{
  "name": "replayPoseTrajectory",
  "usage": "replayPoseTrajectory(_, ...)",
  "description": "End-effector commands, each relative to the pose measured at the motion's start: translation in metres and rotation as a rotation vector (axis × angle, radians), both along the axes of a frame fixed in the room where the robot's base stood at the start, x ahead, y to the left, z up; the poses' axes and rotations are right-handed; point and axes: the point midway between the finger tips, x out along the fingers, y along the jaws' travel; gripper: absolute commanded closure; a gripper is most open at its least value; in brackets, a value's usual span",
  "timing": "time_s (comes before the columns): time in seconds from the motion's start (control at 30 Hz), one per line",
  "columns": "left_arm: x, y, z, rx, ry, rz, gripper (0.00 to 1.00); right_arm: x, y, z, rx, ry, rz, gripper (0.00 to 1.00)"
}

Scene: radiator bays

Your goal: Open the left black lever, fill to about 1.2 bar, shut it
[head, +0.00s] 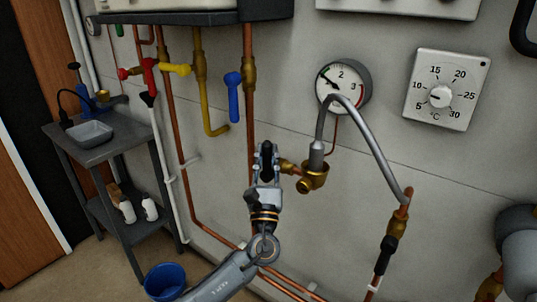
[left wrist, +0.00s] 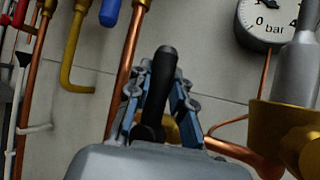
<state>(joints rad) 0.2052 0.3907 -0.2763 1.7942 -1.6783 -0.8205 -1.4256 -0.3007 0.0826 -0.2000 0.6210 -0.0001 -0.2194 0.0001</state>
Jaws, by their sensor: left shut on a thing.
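My left gripper (head: 266,158) is at the brass valve left of the grey hose. In the left wrist view its fingers (left wrist: 160,100) are shut around the left black lever (left wrist: 165,65), whose rounded end sticks out upright between them. The lever's base is hidden behind the gripper body. A round pressure gauge (head: 342,86) hangs on the wall above right. Its needle is too small to read surely; in the left wrist view the gauge (left wrist: 268,22) is cut off. Another black lever (head: 390,248) sits at the lower right pipe. My right gripper is out of view.
A grey braided hose (head: 372,140) arches from the brass fitting (head: 313,181) to the right copper pipe. A blue lever (head: 234,97) and a yellow lever (head: 176,69) are left of it. A thermostat dial (head: 446,90) is at right. A grey trolley (head: 100,140) and blue bucket (head: 165,281) stand left.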

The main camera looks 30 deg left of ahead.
Motion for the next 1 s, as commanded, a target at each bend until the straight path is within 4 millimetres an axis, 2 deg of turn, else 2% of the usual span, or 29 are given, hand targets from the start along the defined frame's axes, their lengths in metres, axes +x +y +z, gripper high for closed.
replayPoseTrajectory(0.17,0.000,-0.001,-0.002,0.005,0.006,-0.001,1.00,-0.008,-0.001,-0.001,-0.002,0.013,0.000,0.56)
replayPoseTrajectory(0.2,0.000,-0.001,-0.002,0.005,0.006,-0.001,0.75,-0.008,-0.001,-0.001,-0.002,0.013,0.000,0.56)
replayPoseTrajectory(0.3,0.000,-0.001,-0.002,0.004,0.004,-0.001,0.55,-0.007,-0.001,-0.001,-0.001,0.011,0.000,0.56)
replayPoseTrajectory(0.67,-0.002,-0.002,-0.003,0.002,0.002,0.000,0.55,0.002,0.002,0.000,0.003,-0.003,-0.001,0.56)
replayPoseTrajectory(0.77,-0.010,-0.007,-0.010,0.003,0.005,-0.002,0.55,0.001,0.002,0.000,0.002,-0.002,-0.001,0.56)
replayPoseTrajectory(1.0,-0.046,-0.026,-0.039,0.002,0.007,-0.002,0.55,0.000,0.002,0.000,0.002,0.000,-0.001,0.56)
